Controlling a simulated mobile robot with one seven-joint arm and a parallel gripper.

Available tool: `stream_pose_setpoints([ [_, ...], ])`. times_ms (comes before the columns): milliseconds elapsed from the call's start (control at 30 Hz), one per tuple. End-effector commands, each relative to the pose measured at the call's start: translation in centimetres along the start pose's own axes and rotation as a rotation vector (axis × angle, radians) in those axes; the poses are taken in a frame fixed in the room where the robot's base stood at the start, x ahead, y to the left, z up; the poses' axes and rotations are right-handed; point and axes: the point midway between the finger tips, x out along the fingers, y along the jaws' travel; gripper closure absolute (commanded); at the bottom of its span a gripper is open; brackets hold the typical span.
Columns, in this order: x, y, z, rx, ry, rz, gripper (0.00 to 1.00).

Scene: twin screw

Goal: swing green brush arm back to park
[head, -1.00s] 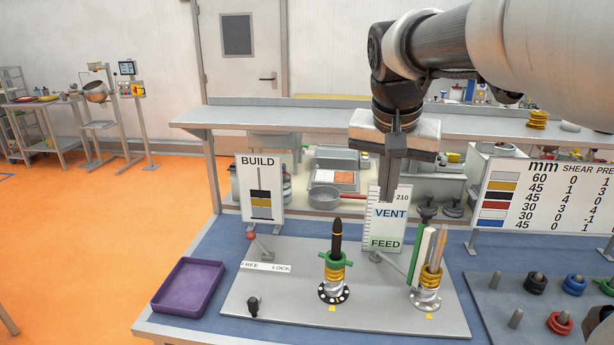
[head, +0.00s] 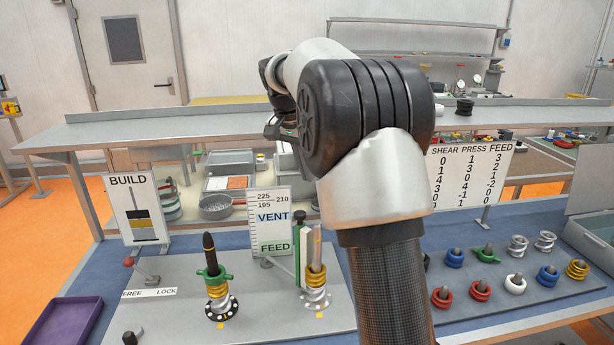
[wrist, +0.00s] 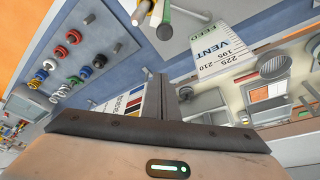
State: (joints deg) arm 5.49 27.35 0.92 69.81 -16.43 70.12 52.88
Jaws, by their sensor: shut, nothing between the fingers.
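The green brush arm (head: 297,258) is an upright green strip on a pale bar, with a dark knob on top. It stands against the left side of the right screw stack (head: 316,280), beside the VENT/FEED sign (head: 271,222). My gripper (wrist: 171,96) is shut and empty, apart from the brush arm. In the head view my own arm largely hides it. I cannot tell whether the brush touches the stack.
The left screw stack (head: 215,285) carries a green collar. A FREE/LOCK lever (head: 143,272), a purple tray (head: 62,335) and a BUILD sign (head: 138,207) are at left. Several coloured rings on pegs stand at right. A raised shelf (head: 180,122) crosses behind.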

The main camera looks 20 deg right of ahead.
Motion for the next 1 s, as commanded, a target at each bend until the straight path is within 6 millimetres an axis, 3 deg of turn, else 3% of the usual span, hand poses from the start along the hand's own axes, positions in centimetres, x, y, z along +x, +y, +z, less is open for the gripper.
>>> stream_pose_setpoints([
  [367, 8.1, 0.1, 0.1, -0.001, -0.003, 0.002, 1.0],
  [633, 7.1, 0.0, 3.4, -0.002, -0.001, 0.0, 1.0],
  [1000, 7.0, 0.0, 4.0, -0.001, 0.0, -0.001, 1.0],
])
